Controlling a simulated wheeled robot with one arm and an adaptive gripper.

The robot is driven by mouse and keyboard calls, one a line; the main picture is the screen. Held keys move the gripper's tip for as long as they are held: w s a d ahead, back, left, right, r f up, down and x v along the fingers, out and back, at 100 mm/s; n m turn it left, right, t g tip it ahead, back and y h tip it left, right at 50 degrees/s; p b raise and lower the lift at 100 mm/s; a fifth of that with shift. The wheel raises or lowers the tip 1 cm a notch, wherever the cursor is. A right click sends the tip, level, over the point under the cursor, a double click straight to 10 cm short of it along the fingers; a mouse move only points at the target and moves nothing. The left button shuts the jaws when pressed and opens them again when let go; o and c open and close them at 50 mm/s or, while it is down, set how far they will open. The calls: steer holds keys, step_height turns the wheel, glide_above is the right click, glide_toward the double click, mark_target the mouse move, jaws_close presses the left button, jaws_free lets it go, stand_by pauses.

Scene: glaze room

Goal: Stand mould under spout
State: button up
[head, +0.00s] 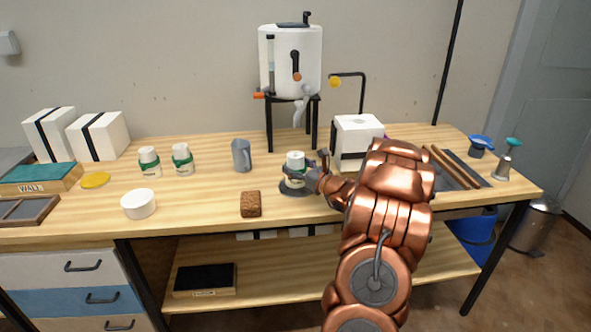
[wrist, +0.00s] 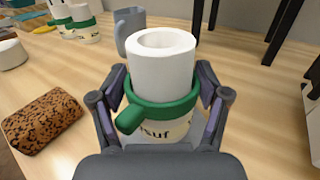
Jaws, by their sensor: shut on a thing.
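My gripper (wrist: 162,103) is shut on a white cylindrical mould (wrist: 160,72) with a hole in its top and a green band with a stub handle. Dark letters show below the band. In the head view this mould (head: 295,160) is upright at the table's front middle; I cannot tell whether it touches the table. The spout (head: 299,108) hangs from a white tank (head: 290,62) on a black stand (head: 271,135), behind the mould. No mould shows under the spout. Two similar green-banded white pieces (head: 150,161) (head: 182,159) stand to the left.
A grey mug (head: 241,155) stands left of the stand, and a brown speckled block (head: 251,204) lies at the front edge. A white block with a dark band (head: 358,132) is right of the stand. Bare wood lies between the mug and the stand.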

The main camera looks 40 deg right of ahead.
steer(key=shift+f, duration=0.45)
steer(key=shift+f, duration=0.15)
steer(key=o, duration=1.3)
steer(key=shift+s, duration=0.1)
